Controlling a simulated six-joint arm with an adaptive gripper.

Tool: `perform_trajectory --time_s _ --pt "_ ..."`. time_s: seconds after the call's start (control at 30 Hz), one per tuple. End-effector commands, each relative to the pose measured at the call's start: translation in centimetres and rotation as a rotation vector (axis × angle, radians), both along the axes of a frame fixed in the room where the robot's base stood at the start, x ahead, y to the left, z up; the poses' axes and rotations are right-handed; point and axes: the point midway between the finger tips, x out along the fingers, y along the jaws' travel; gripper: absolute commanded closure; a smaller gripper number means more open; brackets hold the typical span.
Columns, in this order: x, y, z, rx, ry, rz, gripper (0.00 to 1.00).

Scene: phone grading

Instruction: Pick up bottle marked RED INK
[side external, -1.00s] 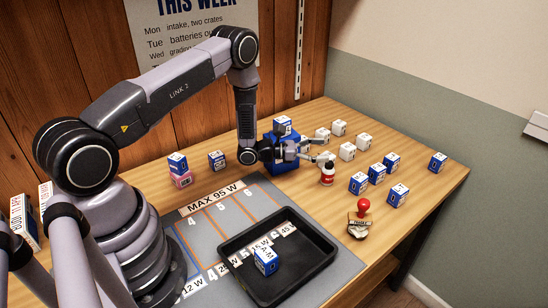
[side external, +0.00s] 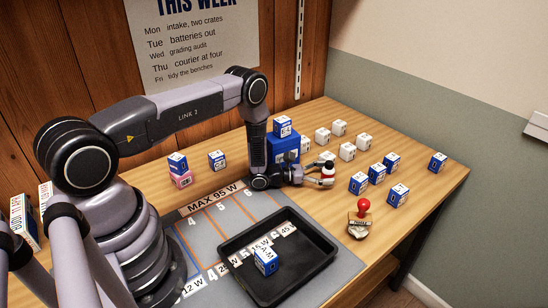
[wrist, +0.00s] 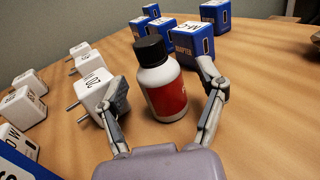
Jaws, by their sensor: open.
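The ink bottle (wrist: 161,84) is white with a black cap and a red label, and stands upright on the table. In the wrist view it is between the two fingers of my gripper (wrist: 168,100), which are spread on either side of it. The label's words cannot be read here. In the side view the bottle (side external: 328,168) is partly hidden by my gripper (side external: 324,177), which is low over the table around it. I cannot tell whether either finger touches the bottle.
A white block with prongs (wrist: 94,88) lies close by the left finger, and a blue-and-white block (wrist: 188,44) stands just behind the bottle. A red-knobbed stamp (side external: 362,215) and a black tray (side external: 310,265) are nearer the front. More white and blue blocks stand around.

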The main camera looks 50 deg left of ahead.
Motion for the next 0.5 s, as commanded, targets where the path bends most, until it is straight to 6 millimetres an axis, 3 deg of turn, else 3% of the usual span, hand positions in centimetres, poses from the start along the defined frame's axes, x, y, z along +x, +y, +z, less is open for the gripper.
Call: perform_trajectory --time_s 0.07,0.5 --pt "-0.01 0.01 0.02 0.0 0.0 0.0 0.29" --pt "-0.03 0.02 0.05 -0.001 -0.001 0.0 0.85"
